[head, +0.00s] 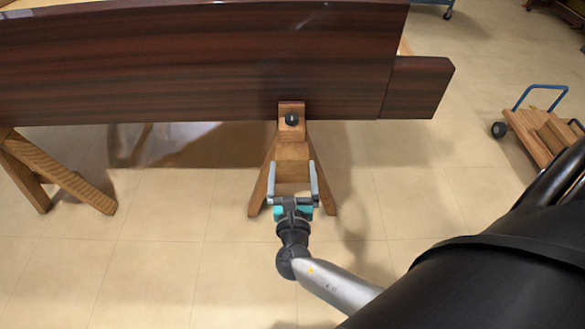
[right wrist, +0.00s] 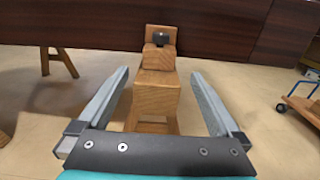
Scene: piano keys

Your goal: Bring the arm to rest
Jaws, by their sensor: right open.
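My right gripper (head: 292,184) is open and empty, with its two grey fingers apart and pointing at the wooden stand (head: 292,150). Its fingers also show in the right wrist view (right wrist: 160,95), on either side of the stand as seen from there. I cannot tell how far the fingers are from the stand, and no contact shows. A dark wood piano part (head: 200,60) spans the top of the head view above the stand. My left gripper is not in view.
A second wooden trestle (head: 60,175) stands at the left under the dark wood. A wooden cart with a blue handle (head: 530,130) stands at the right. The tiled floor (head: 180,270) is clear at the front left.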

